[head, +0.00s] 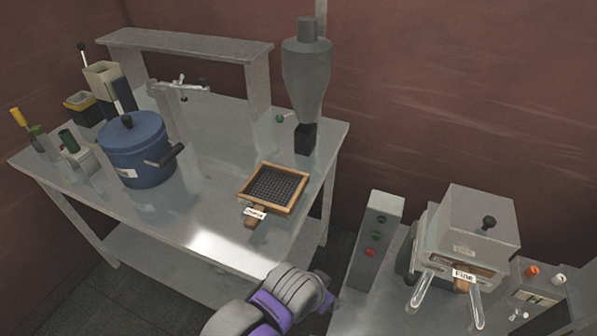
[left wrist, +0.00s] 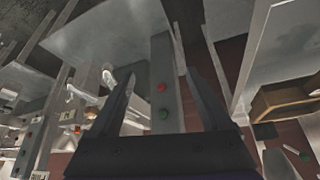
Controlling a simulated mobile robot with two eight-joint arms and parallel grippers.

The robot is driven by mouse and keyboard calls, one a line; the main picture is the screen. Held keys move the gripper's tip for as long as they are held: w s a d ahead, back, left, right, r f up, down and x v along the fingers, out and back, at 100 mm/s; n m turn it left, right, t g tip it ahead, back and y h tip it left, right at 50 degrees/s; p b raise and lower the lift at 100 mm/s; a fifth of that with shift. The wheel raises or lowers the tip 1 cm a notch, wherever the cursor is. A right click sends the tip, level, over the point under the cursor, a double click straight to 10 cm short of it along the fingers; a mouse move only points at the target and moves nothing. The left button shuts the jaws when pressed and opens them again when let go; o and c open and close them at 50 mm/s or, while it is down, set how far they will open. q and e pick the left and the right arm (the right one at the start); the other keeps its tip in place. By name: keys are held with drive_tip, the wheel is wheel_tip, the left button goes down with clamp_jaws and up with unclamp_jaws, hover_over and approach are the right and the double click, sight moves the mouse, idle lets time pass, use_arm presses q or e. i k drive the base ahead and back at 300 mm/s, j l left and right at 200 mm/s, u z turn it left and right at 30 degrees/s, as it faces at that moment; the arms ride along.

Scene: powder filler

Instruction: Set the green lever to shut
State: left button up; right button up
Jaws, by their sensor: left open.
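The green lever (head: 280,118) is a small green knob on a thin rod. It sticks out to the left of the dark outlet block (head: 305,139) under the grey hopper (head: 306,78), at the back right of the steel table. A small green spot at the lower right of the left wrist view may be the same knob. My left gripper (left wrist: 160,72) is open and empty in the left wrist view, well away from the lever. In the head view its purple and grey arm is at the bottom middle, and its fingers are hard to make out. My right gripper is not in view.
A wooden-framed sieve (head: 272,188) lies on the table (head: 215,215) near its right edge. A blue pot (head: 135,152) stands left. A grey button post (head: 375,238) and a box-shaped machine (head: 470,225) stand on the right bench. The table's middle is mostly clear.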

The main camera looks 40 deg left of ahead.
sight(279, 118)
drive_tip(key=u, duration=1.55)
